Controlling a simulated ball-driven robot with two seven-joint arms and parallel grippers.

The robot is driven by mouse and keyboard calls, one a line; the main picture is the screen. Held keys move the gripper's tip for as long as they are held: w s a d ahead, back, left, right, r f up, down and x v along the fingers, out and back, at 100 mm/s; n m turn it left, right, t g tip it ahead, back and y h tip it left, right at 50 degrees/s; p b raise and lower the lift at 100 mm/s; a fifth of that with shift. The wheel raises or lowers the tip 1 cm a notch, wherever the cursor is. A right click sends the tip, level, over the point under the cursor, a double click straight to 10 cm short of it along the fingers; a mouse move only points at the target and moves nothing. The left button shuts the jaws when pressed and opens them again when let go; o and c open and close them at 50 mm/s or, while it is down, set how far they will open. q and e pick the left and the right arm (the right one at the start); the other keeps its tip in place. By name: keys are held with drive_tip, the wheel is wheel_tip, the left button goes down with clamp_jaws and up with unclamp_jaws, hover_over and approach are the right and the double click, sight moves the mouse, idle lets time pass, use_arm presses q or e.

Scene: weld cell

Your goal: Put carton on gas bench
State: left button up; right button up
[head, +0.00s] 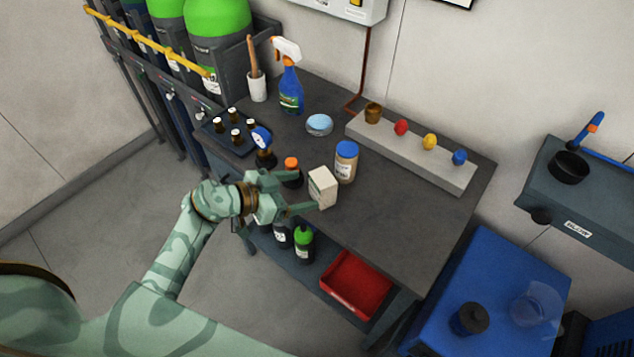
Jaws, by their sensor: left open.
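A small white carton (323,187) stands upright on the dark gas bench (400,225), near its front edge. My left gripper (303,193) is open and reaches in from the left at the carton. Its fingers point right, one toward the back and one toward the front, with the tips close to the carton's left side. I cannot tell whether they touch it. My right gripper is not in view.
Close by stand a jar with a blue lid (346,162) and an orange-capped bottle (292,172). Behind are a spray bottle (290,88), a blue-white dish (319,124) and a grey block with coloured knobs (415,152). A red tray (356,284) sits on the lower shelf. The bench's right part is clear.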

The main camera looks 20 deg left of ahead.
use_arm(q)
drive_tip(key=shift+p+v, duration=0.3)
drive_tip(key=shift+v, duration=1.65)
